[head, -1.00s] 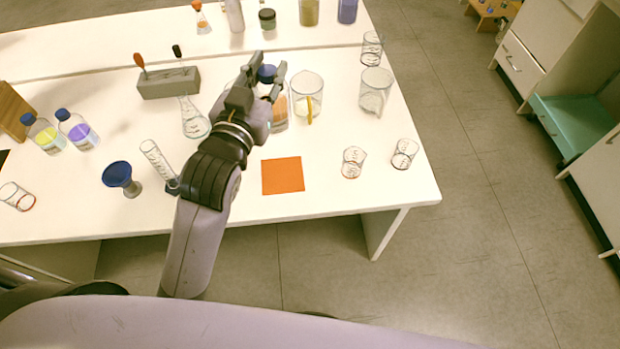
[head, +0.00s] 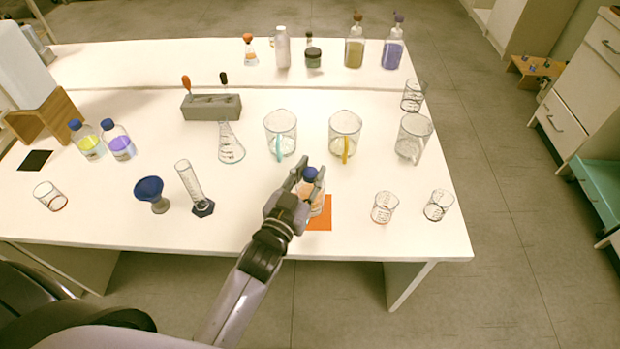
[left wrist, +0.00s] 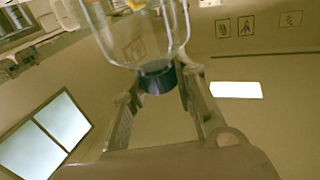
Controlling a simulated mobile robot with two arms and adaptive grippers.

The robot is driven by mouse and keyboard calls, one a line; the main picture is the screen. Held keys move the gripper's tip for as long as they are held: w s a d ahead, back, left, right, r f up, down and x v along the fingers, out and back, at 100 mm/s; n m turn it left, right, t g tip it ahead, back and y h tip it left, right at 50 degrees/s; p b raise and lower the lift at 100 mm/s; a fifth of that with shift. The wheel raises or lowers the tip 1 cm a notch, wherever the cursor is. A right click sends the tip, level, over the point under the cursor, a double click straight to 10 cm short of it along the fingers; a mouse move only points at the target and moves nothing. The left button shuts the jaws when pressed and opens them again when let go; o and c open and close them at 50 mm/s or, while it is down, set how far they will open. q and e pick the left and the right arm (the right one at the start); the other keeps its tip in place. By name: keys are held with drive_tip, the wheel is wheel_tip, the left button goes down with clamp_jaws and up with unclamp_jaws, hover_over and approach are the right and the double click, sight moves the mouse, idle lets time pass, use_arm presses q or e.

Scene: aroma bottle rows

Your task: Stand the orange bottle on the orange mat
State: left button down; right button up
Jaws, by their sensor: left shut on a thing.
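The orange bottle (head: 316,204), clear with orange contents and a blue cap, is between the fingers of my left gripper (head: 309,181). The gripper is shut on it near the cap. The bottle looks about upright, over the left part of the orange mat (head: 322,224). I cannot tell whether its base touches the mat, since the gripper hides part of it. In the left wrist view the bottle's dark cap (left wrist: 157,78) and clear body show between the fingers of the left gripper (left wrist: 160,92). My right gripper is not in view.
Two glass beakers (head: 281,138) (head: 344,140) stand behind the mat. Small beakers (head: 384,208) (head: 438,206) stand to its right. A graduated cylinder (head: 192,186) and a blue funnel (head: 150,190) stand to the left. The table's front edge is close to the mat.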

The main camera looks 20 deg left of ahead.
use_arm(q)
drive_tip(key=shift+f, duration=0.85)
drive_tip(key=shift+f, duration=0.15)
drive_tip(key=c, duration=1.3)
unclamp_jaws()
drive_tip(key=s+a+b, duration=0.1)
drive_tip(key=s, duration=1.1)
drive_tip(key=shift+a+b, duration=0.15)
drive_tip(key=shift+b, duration=0.15)
